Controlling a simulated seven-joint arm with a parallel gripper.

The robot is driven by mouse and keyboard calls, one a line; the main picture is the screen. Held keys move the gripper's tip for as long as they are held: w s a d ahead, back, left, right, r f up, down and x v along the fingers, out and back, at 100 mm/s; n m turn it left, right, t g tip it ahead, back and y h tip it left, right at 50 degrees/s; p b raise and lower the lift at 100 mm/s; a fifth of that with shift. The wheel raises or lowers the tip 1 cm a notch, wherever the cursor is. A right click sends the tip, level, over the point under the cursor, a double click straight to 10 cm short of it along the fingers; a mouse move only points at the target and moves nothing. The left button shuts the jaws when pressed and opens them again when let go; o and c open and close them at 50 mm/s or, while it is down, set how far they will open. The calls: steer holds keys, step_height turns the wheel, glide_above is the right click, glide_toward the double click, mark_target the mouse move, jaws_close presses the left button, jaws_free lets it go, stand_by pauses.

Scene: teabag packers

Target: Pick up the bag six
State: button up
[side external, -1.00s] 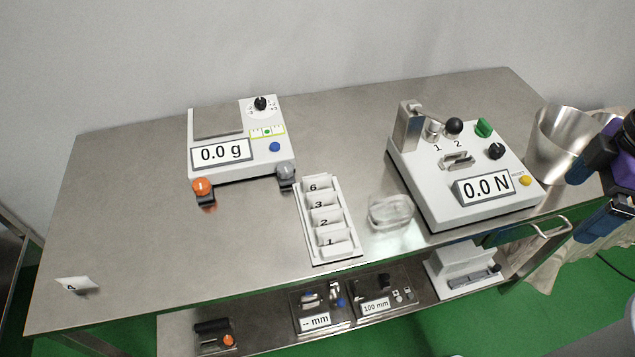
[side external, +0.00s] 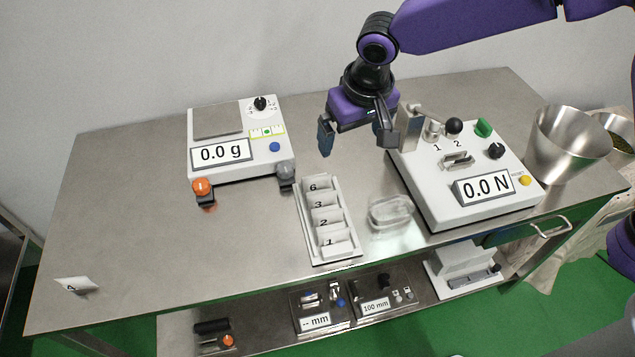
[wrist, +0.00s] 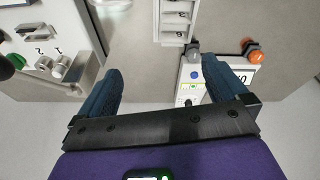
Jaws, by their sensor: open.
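Bag six (side external: 317,186) is a small white bag marked 6, in the farthest compartment of the white rack (side external: 353,243). Bags three (side external: 320,204), two (side external: 325,220) and one (side external: 333,241) stand in the same rack, nearer the table's front edge. My gripper (side external: 357,145) is open and empty, above the table behind and slightly right of the rack. The near part of the rack (wrist: 157,22) shows at the top edge there, beyond the fingertips, with the rest cut off.
A scale (side external: 197,120) reading 0.0 g stands left of the rack. A force tester (side external: 433,205) reading 0.0 N stands right, close to my gripper. A clear container (side external: 390,212) sits between rack and tester. A bag marked 4 (side external: 77,285) lies far left. The left table is mostly clear.

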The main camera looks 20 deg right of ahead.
steer(key=w+a+f+m, duration=0.2)
steer(key=w+a+f, duration=0.1)
steer(key=w+a, duration=0.15)
glide_above(317, 176)
steer(key=s, duration=0.1)
steer(key=shift+t, duration=0.3)
steer(key=f, duration=1.1)
steer(key=shift+s+a+f, duration=0.1)
steer(key=shift+a+f, duration=0.15)
steer(key=shift+f, duration=0.15)
steer(key=shift+d+x, duration=0.15)
steer(key=shift+x, duration=1.2)
steer(key=shift+d+x, duration=0.15)
steer(key=shift+x, duration=1.2)
steer(key=shift+s, duration=0.2)
steer(key=c, duration=1)
